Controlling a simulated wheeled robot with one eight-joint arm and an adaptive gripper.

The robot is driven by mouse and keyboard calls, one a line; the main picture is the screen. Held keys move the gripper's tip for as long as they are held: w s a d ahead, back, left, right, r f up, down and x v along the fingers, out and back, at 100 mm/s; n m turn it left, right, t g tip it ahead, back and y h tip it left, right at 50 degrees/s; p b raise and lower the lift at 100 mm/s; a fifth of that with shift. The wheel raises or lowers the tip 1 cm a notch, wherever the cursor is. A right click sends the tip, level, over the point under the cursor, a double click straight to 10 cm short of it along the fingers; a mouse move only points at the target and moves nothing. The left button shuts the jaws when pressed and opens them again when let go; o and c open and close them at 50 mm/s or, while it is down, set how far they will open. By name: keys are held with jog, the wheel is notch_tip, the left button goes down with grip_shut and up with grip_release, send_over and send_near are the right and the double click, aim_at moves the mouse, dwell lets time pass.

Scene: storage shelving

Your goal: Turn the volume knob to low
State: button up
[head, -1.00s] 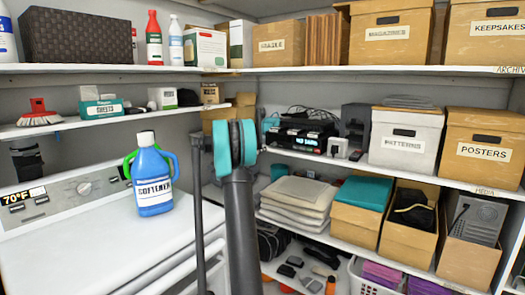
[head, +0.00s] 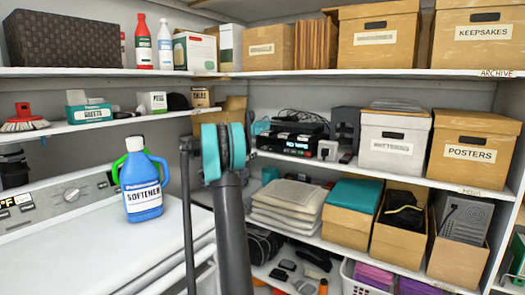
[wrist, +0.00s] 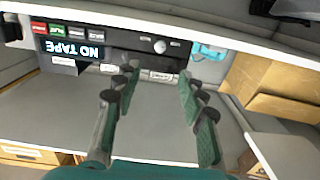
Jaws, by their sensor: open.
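A black tape device (head: 297,140) with a small lit blue display stands on the middle shelf in the head view. In the wrist view the black device (wrist: 120,40) shows its front close up, with a "NO TAPE" display (wrist: 85,50) and coloured buttons at left. A small pale round knob (wrist: 160,46) sits right of the display; I cannot read its setting. My gripper (wrist: 155,82) is open and empty, its two fingers apart below the knob in the picture, with no visible contact. The gripper itself is hidden in the head view behind my arm.
A teal cable (wrist: 208,52) is right of the device, with a cardboard box (wrist: 265,85) beyond it. The shelf edge crosses the wrist view's top. A blue softener bottle (head: 141,185) stands on the white washer (head: 100,245). A white patterns box (head: 395,142) is right of the device.

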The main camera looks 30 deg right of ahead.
aim_at(265, 148)
jog(key=x, duration=1.2)
jog(key=shift+w+d, duration=0.15)
jog(key=shift+d, duration=0.2)
grip_shut()
